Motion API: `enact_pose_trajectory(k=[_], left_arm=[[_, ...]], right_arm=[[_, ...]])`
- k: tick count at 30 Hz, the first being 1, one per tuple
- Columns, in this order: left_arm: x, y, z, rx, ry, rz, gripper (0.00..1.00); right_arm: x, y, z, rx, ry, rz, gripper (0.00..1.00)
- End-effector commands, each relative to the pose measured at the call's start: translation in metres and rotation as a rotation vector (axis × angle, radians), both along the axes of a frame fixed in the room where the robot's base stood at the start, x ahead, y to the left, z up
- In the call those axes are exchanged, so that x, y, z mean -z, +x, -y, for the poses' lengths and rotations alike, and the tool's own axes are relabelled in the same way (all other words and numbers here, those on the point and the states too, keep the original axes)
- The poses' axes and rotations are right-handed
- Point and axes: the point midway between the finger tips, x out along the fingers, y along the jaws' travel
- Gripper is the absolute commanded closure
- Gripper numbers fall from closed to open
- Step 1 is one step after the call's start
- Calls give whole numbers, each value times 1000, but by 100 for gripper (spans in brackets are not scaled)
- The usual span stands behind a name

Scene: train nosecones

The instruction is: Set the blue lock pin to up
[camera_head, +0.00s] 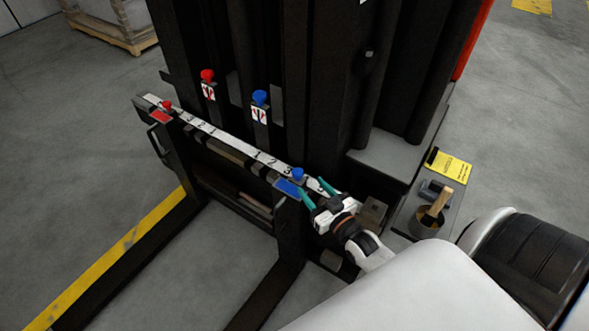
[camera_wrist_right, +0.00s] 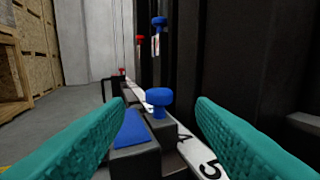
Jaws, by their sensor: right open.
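The blue lock pin (camera_head: 298,174) has a round blue knob and stands on top of the blue-marked fork block (camera_head: 287,188) at the right end of the numbered bar. In the right wrist view the blue lock pin (camera_wrist_right: 159,98) shows between the fingers, a little beyond their tips. My right gripper (camera_head: 313,187) is open, with teal fingers on either side of the pin's line, apart from it. The wrist view also shows the open right gripper (camera_wrist_right: 172,112). My left gripper is not in view.
A numbered white bar (camera_head: 228,137) runs along the black forklift carriage. A red pin (camera_head: 166,105) stands at its far left end. Red (camera_head: 207,76) and blue (camera_head: 260,97) knobs stand on the mast behind. A cup with a brush (camera_head: 430,219) sits at right.

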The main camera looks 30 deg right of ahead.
Motion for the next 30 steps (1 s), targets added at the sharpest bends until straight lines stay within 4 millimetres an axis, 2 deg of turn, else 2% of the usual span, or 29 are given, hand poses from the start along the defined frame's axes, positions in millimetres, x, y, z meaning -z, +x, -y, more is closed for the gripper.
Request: enact_pose_trajectory(k=[6, 13, 18, 27, 30], left_arm=[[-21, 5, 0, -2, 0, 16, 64], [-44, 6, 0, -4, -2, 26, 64], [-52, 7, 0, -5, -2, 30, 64], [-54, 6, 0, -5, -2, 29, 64], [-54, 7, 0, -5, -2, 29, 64]], right_arm=[[2, 47, 0, 0, 0, 1, 50], [2, 83, 0, 0, 0, -1, 50], [2, 94, 0, 0, 0, -3, 50], [2, 95, 0, 0, 0, -5, 50], [2, 95, 0, 0, 0, -5, 66]])
